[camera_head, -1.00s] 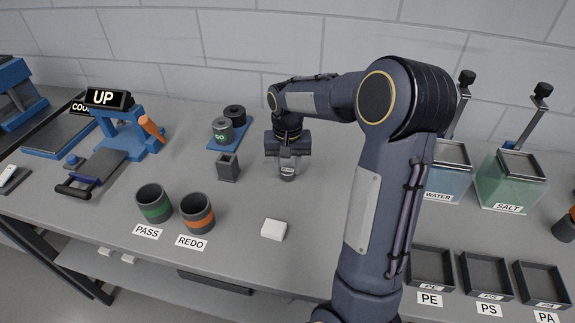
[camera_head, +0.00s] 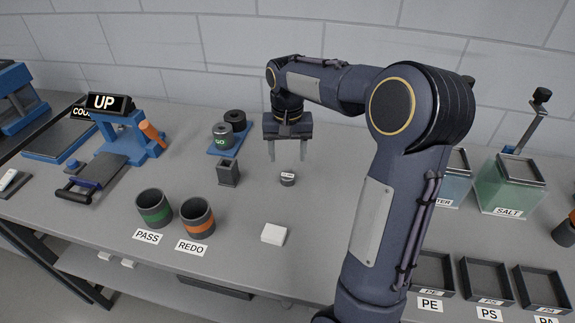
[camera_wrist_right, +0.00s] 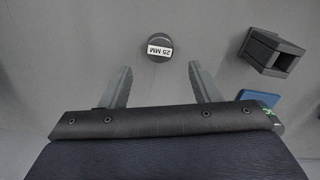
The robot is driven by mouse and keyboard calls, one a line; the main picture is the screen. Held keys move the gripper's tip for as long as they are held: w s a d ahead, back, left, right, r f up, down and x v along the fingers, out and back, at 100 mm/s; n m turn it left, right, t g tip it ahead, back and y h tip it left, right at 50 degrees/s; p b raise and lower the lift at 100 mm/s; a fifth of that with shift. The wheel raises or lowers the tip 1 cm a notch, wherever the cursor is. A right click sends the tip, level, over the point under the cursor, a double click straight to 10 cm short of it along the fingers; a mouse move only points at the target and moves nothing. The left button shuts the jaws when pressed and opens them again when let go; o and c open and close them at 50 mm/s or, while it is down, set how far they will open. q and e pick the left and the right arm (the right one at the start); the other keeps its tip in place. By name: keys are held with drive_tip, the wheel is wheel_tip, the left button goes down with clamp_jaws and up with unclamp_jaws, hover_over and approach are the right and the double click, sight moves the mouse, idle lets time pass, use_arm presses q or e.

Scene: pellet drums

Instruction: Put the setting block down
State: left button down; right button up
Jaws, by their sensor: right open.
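The setting block is a short dark cylinder (camera_head: 287,179) with a white label, standing on the grey table right of the small grey holder. In the right wrist view the block (camera_wrist_right: 157,50) shows its label reading 25 MM. My right gripper (camera_head: 287,158) is open and empty above and behind the block, with its fingers pointing down. In the right wrist view the open fingers (camera_wrist_right: 160,72) are apart from the block, which lies beyond their tips. My left gripper is not in view.
A grey square holder (camera_head: 228,172) stands left of the block, and a blue tray (camera_head: 221,150) with dark cylinders stands behind it. The table around the block is clear.

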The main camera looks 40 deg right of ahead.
wheel_tip(320, 180, up, 5)
drive_tip(key=s+a+n+t+y, duration=0.2)
drive_tip(key=s+a+n+t, duration=0.1)
drive_tip(key=s+a, duration=0.85)
drive_tip(key=s+a+f+n+t+y, duration=0.1)
drive_tip(key=s+a+f, duration=0.3)
drive_tip(key=s, duration=0.5)
drive_tip(key=shift+s+a+f+n+t+y, duration=0.3)
drive_tip(key=shift+a+n+t+y, duration=0.1)
drive_tip(key=shift+a+n+t, duration=0.35)
drive_tip(key=shift+r, duration=0.1)
